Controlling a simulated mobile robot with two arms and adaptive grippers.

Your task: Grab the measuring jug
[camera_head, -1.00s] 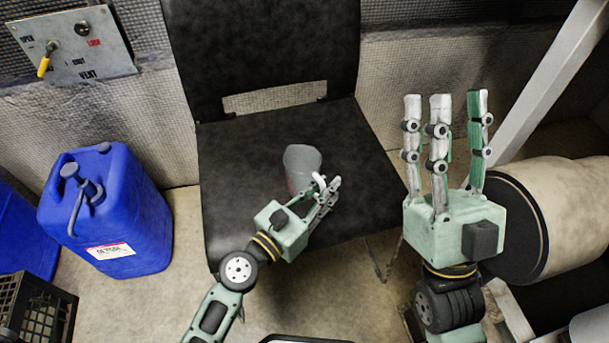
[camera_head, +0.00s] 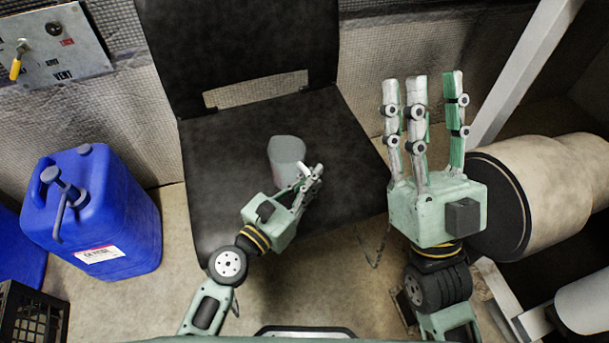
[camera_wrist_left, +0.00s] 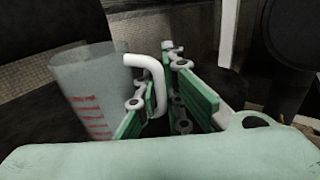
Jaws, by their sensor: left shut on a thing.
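The measuring jug (camera_head: 286,158) is a grey translucent cup over the black chair's seat. In the left wrist view the jug (camera_wrist_left: 92,92) shows red graduation marks and a white handle on its right side. My left gripper (camera_head: 312,180) is at the handle side of the jug, with its fingers closed around the handle; in the left wrist view the green finger pads (camera_wrist_left: 165,108) lie on both sides of it. Whether the jug's base touches the seat cannot be told. My right gripper (camera_head: 428,95) is open and empty, fingers pointing up, right of the chair.
The black chair (camera_head: 215,190) stands against the textured wall. A blue jerrycan (camera_head: 125,215) stands on the floor at left, near a black crate (camera_head: 32,318). A large beige cylinder (camera_head: 555,185) and a slanted white post (camera_head: 520,70) are at right.

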